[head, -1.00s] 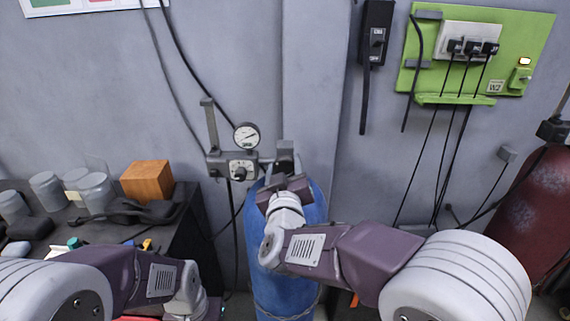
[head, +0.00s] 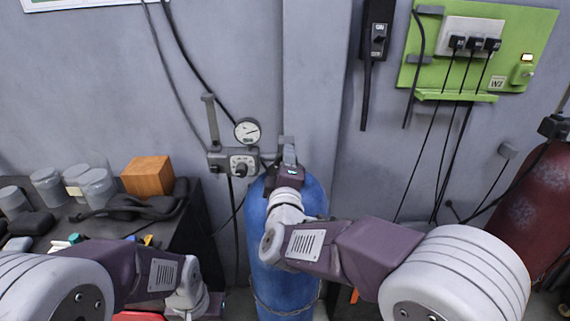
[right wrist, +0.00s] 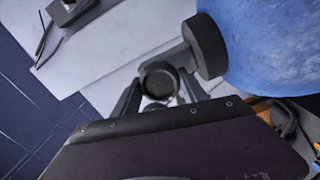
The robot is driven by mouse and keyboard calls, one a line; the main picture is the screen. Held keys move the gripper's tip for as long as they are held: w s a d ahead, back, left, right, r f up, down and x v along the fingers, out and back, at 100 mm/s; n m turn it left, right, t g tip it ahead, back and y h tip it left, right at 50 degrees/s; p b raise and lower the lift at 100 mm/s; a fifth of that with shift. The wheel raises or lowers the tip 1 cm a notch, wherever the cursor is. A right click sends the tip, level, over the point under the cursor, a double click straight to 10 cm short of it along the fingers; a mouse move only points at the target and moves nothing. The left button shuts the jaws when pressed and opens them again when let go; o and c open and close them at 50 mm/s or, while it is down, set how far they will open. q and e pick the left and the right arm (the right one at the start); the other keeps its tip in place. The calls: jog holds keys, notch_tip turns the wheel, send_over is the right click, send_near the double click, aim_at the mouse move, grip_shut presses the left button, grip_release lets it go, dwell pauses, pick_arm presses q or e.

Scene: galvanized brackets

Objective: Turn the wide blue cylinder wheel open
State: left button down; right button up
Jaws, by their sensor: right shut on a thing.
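The wide blue cylinder (head: 308,215) stands upright against the wall in the head view. Its blue side also fills the upper right of the right wrist view (right wrist: 275,45). My right gripper (head: 288,162) is at the cylinder's top and hides most of the valve there. In the right wrist view, the fingers of my right gripper (right wrist: 158,95) are on either side of a dark round wheel (right wrist: 158,78), shut on it. A second dark round part (right wrist: 207,46) sits between the wheel and the cylinder. My left arm is low at the left; its gripper is not visible.
A gauge (head: 247,131) and grey regulator box (head: 236,163) are on the wall left of the valve. A dark bench (head: 190,240) with jars and a wooden block (head: 147,177) stands left. A dark red cylinder (head: 520,210) and hanging cables are right.

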jog(key=shift+f+n, duration=0.25)
jog(key=shift+n, duration=1.25)
jog(key=o, duration=1.2)
jog(key=shift+o, duration=0.8)
jog(key=shift+w+d+r, duration=0.1)
jog(key=shift+d+r, duration=0.05)
jog(key=s+b, duration=0.9)
jog(key=b, duration=0.3)
